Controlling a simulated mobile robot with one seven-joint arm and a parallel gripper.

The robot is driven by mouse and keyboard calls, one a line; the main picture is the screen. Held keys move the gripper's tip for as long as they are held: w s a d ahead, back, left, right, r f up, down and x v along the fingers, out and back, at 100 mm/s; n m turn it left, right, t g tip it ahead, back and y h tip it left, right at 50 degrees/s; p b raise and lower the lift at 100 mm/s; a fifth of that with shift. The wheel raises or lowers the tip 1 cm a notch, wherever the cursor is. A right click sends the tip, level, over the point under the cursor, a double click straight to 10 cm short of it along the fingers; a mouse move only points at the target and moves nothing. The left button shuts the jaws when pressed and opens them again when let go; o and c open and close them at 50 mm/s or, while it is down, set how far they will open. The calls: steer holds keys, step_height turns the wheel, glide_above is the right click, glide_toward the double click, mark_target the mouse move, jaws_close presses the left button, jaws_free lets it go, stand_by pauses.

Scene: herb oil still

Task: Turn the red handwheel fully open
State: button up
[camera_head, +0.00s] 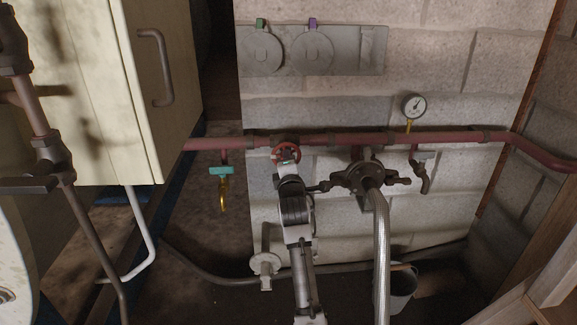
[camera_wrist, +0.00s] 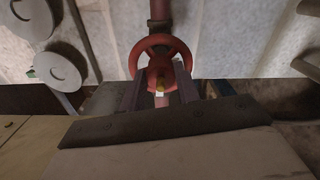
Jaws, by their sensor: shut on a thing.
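The red handwheel (camera_head: 279,151) sits on the red pipe (camera_head: 340,138) along the block wall. In the wrist view, the handwheel (camera_wrist: 161,40) faces me as a round rim with a hub and a small yellow and white piece near its centre. My gripper (camera_wrist: 159,90) has one finger on each side of the wheel's lower part and is shut on it. In the head view, my gripper (camera_head: 287,167) is right at the wheel from below and partly hides it. How far the wheel is turned cannot be told.
A dark valve (camera_head: 360,178) with a braided hose (camera_head: 381,250) stands close on the right. A teal-handled valve (camera_head: 221,171) hangs at left. A pressure gauge (camera_head: 414,106) is at upper right. A cream cabinet (camera_head: 95,90) fills the left. A bucket (camera_head: 402,292) stands low right.

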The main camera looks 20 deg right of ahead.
steer(key=shift+n, duration=0.6)
steer(key=o, duration=1)
steer(key=shift+c, duration=0.2)
steer(key=shift+s, duration=0.1)
steer(key=v, duration=0.7)
steer(key=shift+s, duration=0.15)
